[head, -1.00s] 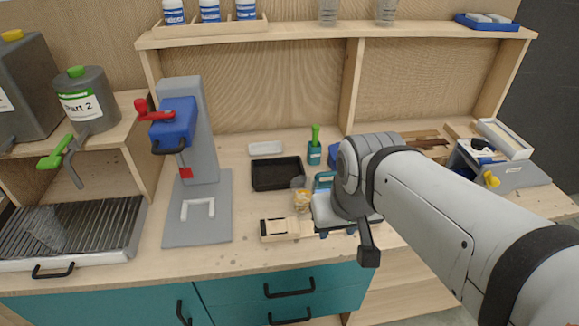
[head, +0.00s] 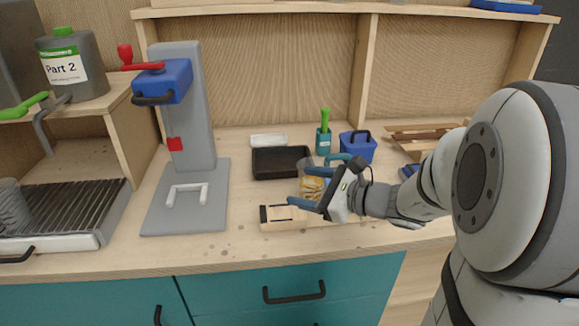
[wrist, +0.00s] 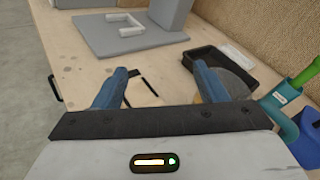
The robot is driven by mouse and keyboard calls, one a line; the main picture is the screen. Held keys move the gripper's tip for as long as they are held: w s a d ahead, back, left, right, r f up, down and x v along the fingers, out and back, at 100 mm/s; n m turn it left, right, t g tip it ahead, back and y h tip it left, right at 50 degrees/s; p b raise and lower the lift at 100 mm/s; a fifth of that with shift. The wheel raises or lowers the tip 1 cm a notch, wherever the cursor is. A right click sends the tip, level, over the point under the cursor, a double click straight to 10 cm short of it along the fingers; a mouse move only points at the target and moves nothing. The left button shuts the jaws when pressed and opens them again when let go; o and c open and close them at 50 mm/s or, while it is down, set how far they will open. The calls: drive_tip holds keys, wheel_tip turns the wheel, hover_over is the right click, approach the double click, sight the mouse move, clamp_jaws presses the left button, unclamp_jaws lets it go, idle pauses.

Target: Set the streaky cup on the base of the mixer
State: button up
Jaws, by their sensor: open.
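The cup (head: 312,184) is clear with yellow-brown streaks and stands on the counter, partly covered by my gripper in the head view. In the wrist view the cup (wrist: 239,84) shows behind the right finger. My gripper (head: 310,180) is open and low over the counter, its blue fingers pointing left. In the wrist view the space between its fingertips (wrist: 159,82) holds no cup. I cannot tell whether a finger touches the cup. The mixer (head: 192,110) has a grey column, blue head and red lever. Its flat grey base (head: 157,217) carries a white U-shaped bracket (head: 187,193) and no cup.
A wooden block with a black-edged top (head: 283,217) lies in front of the cup. A black tray (head: 281,163), white dish (head: 268,140) and green-handled tool in a teal holder (head: 323,133) stand behind. Bare counter lies between base and block.

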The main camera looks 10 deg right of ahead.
sight(303, 161)
drive_tip(key=w+d+f+m+t, duration=0.1)
drive_tip(key=d+m, duration=0.1)
drive_tip(key=w+d+f+m+t+h+b, duration=0.1)
drive_tip(key=w+d+m+t, duration=0.1)
drive_tip(key=d, duration=0.1)
drive_tip(key=w+d+f+m+t+h+b, duration=0.1)
drive_tip(key=w+d+m+t, duration=0.1)
drive_tip(key=shift+d, duration=0.15)
drive_tip(key=shift+w+a+r, duration=0.15)
drive_tip(key=shift+w+a, duration=0.05)
drive_tip(key=shift+w, duration=0.1)
drive_tip(key=x, duration=0.7)
drive_tip(key=shift+c, duration=0.3)
drive_tip(key=c, duration=0.9)
